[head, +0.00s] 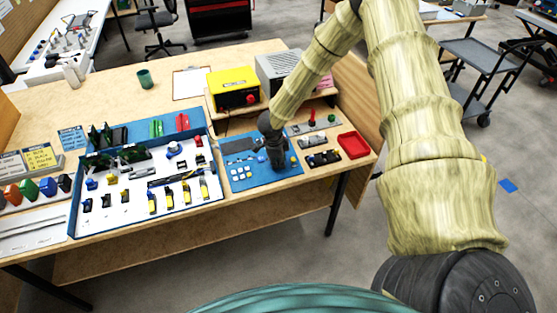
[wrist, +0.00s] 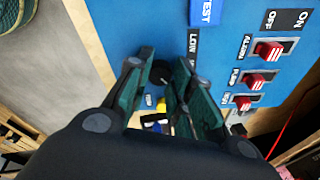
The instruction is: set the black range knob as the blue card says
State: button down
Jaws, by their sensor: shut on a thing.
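My gripper (wrist: 164,64) is over the blue panel (wrist: 120,25), its dark green fingers on either side of the black range knob (wrist: 160,75). It is shut on the knob, which is largely hidden between the fingers. The word LOW is printed beside the knob, and the other range marks are covered or too small to read. In the head view my gripper (head: 275,152) comes down on the blue panel (head: 240,184) and hides the knob. A blue card (head: 73,138) lies at the left behind the tray. Its writing is too small to read.
Several red switches, including ALARM (wrist: 268,50) and PUMP (wrist: 252,79), sit right of my gripper in the wrist view. A parts tray (head: 130,226) is left of the panel. A red bin (head: 353,145) is right. A yellow box (head: 233,88) stands behind.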

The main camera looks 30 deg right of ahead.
jog(key=shift+d+m, duration=0.15)
jog(key=shift+m, duration=0.85)
jog(key=c, duration=1.2)
grip_release()
jog(key=shift+c, duration=0.2)
jog(key=shift+a+r, duration=0.2)
jog(key=shift+r, duration=0.4)
jog(key=w+v, duration=0.1)
jog(key=v, duration=0.9)
jog(key=shift+s+r, duration=0.4)
jog(key=shift+s, duration=0.05)
jog(key=shift+d, duration=0.2)
